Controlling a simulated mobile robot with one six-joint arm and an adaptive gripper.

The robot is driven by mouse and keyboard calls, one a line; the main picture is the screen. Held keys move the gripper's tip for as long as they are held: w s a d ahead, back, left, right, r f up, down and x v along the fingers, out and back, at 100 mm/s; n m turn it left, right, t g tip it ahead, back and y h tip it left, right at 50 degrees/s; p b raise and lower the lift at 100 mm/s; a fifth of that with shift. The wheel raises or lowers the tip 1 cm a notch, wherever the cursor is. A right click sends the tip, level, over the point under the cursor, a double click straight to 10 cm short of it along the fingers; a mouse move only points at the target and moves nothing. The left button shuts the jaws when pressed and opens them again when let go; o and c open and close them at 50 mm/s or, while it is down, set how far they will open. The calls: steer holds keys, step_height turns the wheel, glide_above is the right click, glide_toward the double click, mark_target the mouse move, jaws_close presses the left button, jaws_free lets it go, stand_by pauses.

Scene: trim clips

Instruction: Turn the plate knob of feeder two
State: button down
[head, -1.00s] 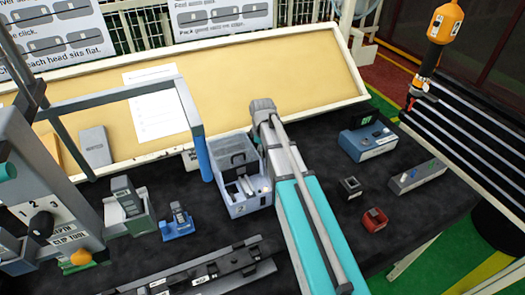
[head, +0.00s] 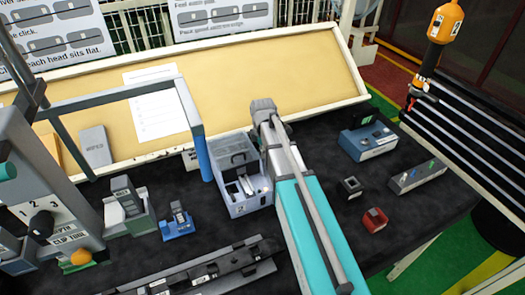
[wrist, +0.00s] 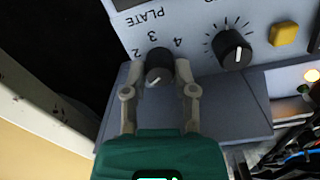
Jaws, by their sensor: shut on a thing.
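In the wrist view a grey panel shows upside down, with the word PLATE and the digits 2, 3 and 4 by a black plate knob (wrist: 158,60). The knob carries a white pointer mark on its near face, slanting toward the lower left. My gripper (wrist: 161,76) has its two grey fingers on either side of this knob and is shut on it. In the head view feeder two (head: 238,203) is a pale grey-blue box marked 2, just left of my arm. My gripper and the knob are hidden there.
A second black knob (wrist: 235,50) and a yellow button (wrist: 284,34) sit on the same panel. A blue post (head: 203,155) stands close left of the feeder. A black rail (head: 205,270) lies in front. A blue box (head: 368,143) and a red part (head: 375,220) are on the right.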

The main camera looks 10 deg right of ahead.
stand_by(0.3)
steer(key=shift+c, duration=2)
jaws_free()
steer(key=shift+m, duration=0.4)
